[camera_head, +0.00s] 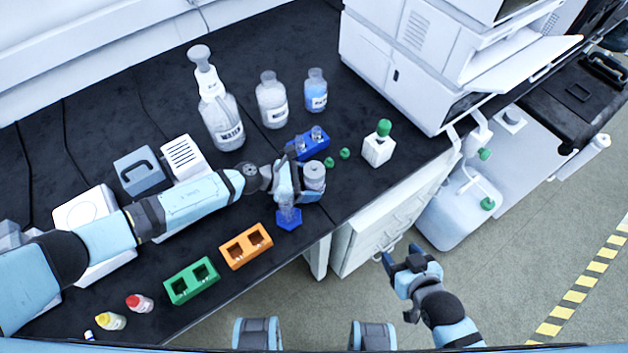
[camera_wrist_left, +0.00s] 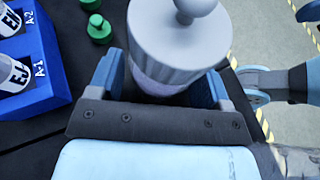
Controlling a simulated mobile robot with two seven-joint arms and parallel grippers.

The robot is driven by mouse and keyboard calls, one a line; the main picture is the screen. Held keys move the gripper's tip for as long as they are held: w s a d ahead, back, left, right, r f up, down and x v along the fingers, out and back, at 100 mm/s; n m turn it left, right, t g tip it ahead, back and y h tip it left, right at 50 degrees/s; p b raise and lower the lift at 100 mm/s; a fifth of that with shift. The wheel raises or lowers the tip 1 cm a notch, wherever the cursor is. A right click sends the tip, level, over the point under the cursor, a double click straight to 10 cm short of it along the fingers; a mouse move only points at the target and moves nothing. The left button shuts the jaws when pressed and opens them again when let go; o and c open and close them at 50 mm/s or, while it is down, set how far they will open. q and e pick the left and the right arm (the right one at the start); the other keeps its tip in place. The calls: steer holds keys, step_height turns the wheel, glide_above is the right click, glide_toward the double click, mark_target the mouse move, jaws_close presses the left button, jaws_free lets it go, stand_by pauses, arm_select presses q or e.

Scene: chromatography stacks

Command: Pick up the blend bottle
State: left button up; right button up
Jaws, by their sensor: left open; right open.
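A bottle with a grey ribbed cap and a knob on top (camera_head: 314,172) stands near the front edge of the black bench. Its label is hidden, so I cannot read whether it says blend. In the left wrist view the same bottle (camera_wrist_left: 180,40) fills the space between the fingers, its lower body hidden by my gripper. My left gripper (camera_head: 303,184) is open, with one finger on each side of the bottle. I cannot tell whether the fingers touch it. My right gripper (camera_head: 402,256) is open and empty, out over the floor beyond the bench.
A blue rack (camera_head: 312,146) with vials and loose green caps (camera_head: 344,153) are close behind. A clear vessel on a blue hexagonal foot (camera_head: 289,220) is just in front. A green-capped white bottle (camera_head: 378,150) stands right; orange (camera_head: 246,246) and green (camera_head: 192,280) racks stand left.

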arm_select(q)
steer(key=c, duration=0.8)
steer(key=shift+r, duration=0.1)
steer(key=shift+w+r+p, duration=0.1)
steer(key=shift+r+p, duration=3.55)
steer(key=shift+r, duration=12.45)
step_height(320, 180, down, 8)
steer(key=shift+r, duration=0.25)
